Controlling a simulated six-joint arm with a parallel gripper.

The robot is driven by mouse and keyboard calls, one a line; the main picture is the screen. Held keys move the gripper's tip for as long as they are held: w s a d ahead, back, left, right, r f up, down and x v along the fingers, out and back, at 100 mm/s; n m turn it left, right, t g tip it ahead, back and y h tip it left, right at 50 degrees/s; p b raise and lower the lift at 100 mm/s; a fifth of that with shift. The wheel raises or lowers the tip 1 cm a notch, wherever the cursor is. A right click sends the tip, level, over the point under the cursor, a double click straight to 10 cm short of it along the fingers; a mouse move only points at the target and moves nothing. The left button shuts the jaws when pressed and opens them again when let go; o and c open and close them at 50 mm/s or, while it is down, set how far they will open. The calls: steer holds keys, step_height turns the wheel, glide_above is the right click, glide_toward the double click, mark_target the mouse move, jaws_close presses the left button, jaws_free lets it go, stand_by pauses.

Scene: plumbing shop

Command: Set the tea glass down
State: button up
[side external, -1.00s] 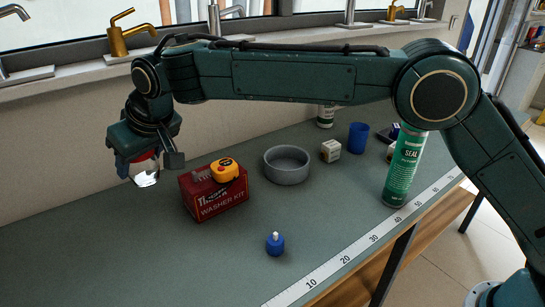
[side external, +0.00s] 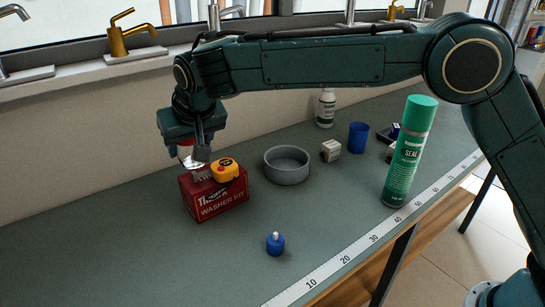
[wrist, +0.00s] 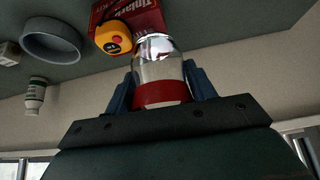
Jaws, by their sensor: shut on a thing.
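The tea glass is clear with a red band; it shows in the wrist view (wrist: 158,68) between the two blue fingers of my gripper (wrist: 163,92). In the side external view the glass (side external: 188,160) is partly hidden by a finger. My gripper (side external: 190,152) is shut on it, and the glass hangs below the wrist. It appears over or just behind the left end of the red washer kit box (side external: 215,197). I cannot tell whether the glass touches the box. A yellow tape measure (side external: 225,170) lies on the box, just right of the glass.
A grey round dish (side external: 287,168) stands right of the box. A small blue-capped item (side external: 275,244) is in front. A green sealant can (side external: 405,160) stands near the ruler edge (side external: 345,262). A white box (side external: 330,151) and blue cup (side external: 358,138) are behind. The bench's left side is clear.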

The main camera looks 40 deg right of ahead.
steer(key=s+d+m+g+h, duration=0.25)
steer(key=d+m, duration=0.35)
steer(key=d, duration=0.5)
steer(key=s+d+m+g+h, duration=0.1)
steer(key=s+d+m+h, duration=0.3)
steer(key=d, duration=0.7)
steer(key=shift+m+t+y, duration=0.25)
steer(key=shift+m+y, duration=0.25)
steer(key=shift+y, duration=0.15)
step_height(320, 180, down, 15)
steer(key=shift+d+f, duration=0.1)
steer(key=shift+s+f, duration=0.1)
steer(key=shift+f, duration=1.95)
steer(key=shift+c, duration=0.9)
steer(key=shift+f, duration=0.1)
steer(key=o, duration=1.2)
